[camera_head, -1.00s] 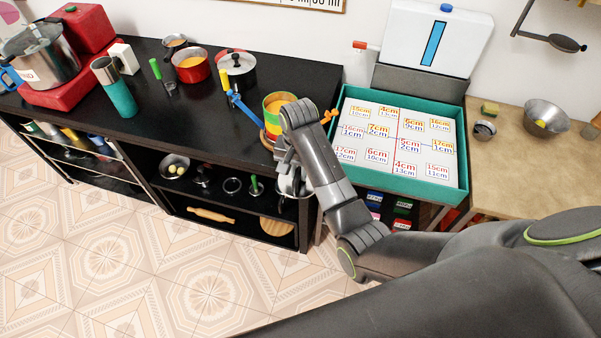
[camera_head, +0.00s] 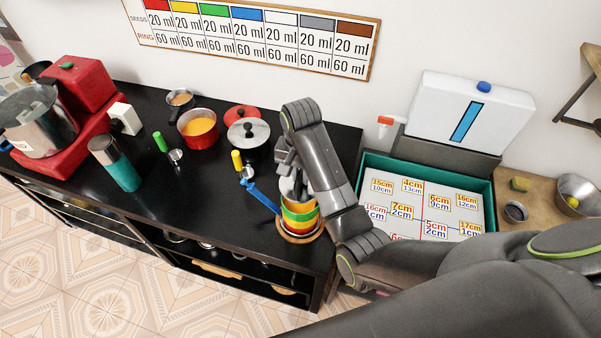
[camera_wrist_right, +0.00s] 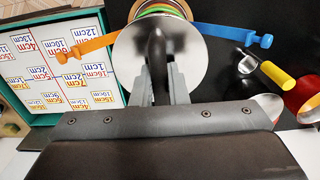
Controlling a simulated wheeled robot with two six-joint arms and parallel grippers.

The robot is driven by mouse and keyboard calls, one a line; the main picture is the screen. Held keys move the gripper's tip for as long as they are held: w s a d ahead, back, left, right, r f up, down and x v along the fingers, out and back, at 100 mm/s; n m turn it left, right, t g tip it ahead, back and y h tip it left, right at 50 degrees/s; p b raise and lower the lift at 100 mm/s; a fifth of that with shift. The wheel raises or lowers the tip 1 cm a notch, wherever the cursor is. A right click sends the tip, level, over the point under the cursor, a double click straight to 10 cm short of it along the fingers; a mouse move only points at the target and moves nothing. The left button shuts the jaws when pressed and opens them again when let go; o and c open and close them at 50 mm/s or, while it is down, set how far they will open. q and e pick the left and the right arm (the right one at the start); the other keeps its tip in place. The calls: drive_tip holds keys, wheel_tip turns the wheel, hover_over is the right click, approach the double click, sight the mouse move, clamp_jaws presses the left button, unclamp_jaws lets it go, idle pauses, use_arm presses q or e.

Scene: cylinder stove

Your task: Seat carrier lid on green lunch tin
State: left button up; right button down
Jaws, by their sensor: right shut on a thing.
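My right gripper (camera_head: 287,160) is shut on the dark handle (camera_wrist_right: 156,50) of the silver, round carrier lid (camera_wrist_right: 130,52). In the head view the lid (camera_head: 292,188) is at the top of the tin stack, partly behind my arm. The stack has a green lunch tin (camera_head: 298,216) with orange-yellow above it and yellow and red bands below. In the wrist view the lid covers most of the stack (camera_wrist_right: 160,9). I cannot tell whether lid and tin touch. A blue strap (camera_head: 262,197) and an orange strap (camera_wrist_right: 90,47) stick out from the stack's sides. My left gripper is out of view.
The stack stands on a round wooden base (camera_head: 290,237) near the black counter's (camera_head: 215,215) front right edge. A teal-rimmed tray (camera_head: 365,175) lies right.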

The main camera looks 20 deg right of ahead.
drive_tip(key=shift+w, duration=0.25)
drive_tip(key=shift+s+f, duration=0.3)
drive_tip(key=shift+f, duration=0.2)
wheel_tip(320, 180, down, 3)
drive_tip(key=shift+r, duration=0.2)
drive_tip(key=shift+w+f, duration=0.1)
drive_tip(key=shift+f, duration=0.7)
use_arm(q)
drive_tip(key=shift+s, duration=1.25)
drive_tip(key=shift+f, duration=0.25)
use_arm(e)
drive_tip(key=shift+f, duration=0.65)
